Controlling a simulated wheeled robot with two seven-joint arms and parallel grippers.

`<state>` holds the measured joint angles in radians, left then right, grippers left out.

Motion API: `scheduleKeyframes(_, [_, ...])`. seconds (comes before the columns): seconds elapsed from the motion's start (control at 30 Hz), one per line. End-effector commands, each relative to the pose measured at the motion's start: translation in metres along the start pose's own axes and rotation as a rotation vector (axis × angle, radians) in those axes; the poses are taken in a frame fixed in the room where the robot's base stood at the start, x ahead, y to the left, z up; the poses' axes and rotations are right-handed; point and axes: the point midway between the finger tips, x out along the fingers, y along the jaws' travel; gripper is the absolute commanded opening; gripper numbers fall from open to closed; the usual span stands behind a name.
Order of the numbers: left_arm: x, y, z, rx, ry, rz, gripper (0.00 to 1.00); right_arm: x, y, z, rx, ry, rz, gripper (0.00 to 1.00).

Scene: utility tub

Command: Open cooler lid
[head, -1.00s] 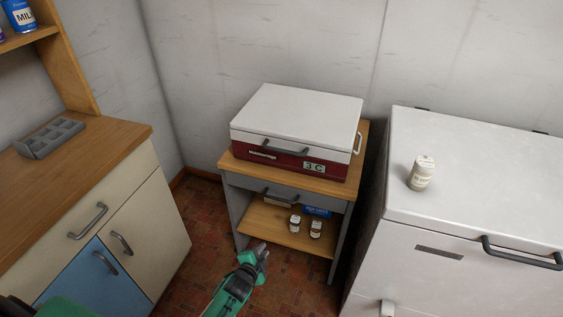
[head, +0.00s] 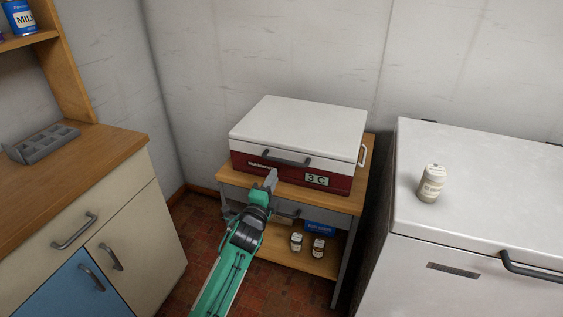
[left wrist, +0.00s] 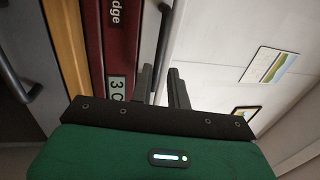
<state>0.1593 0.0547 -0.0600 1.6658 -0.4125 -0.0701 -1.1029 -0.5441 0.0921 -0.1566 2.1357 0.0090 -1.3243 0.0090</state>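The cooler (head: 330,192) has a dark red body with a "3 C" display and a white lid (head: 300,125), which is shut. A dark bar handle (head: 286,158) runs along the lid's front edge. My left gripper (head: 271,177) is in front of the cooler, just below and left of the handle's middle. My right gripper is not in view.
The cooler stands on a wooden-topped table (head: 232,178) with small jars (head: 297,242) on its lower shelf. A white chest freezer (head: 480,190) with a jar (head: 432,183) on top stands at right. A counter (head: 95,160) with a grey tray (head: 42,143) is at left.

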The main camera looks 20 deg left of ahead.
Motion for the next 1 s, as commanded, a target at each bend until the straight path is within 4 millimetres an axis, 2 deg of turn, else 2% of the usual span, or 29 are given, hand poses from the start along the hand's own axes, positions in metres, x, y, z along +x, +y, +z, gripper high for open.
scheduleKeyframes(0.1, [0.022,-0.001,0.0,-0.001,0.0,-0.001,0.17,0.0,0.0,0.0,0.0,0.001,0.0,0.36])
scheduleKeyframes(0.3, [0.055,0.0,0.0,-0.001,0.0,-0.001,0.17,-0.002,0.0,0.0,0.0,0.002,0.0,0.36])
scheduleKeyframes(0.5, [0.076,0.001,0.0,-0.001,0.0,0.0,0.17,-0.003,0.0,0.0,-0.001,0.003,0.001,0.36])
scheduleKeyframes(0.93, [0.083,0.001,0.0,-0.001,0.0,0.001,0.17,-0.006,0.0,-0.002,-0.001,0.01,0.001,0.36])
scheduleKeyframes(1.0, [0.083,0.001,0.0,-0.001,0.0,0.001,0.05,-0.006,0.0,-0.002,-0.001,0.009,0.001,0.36])
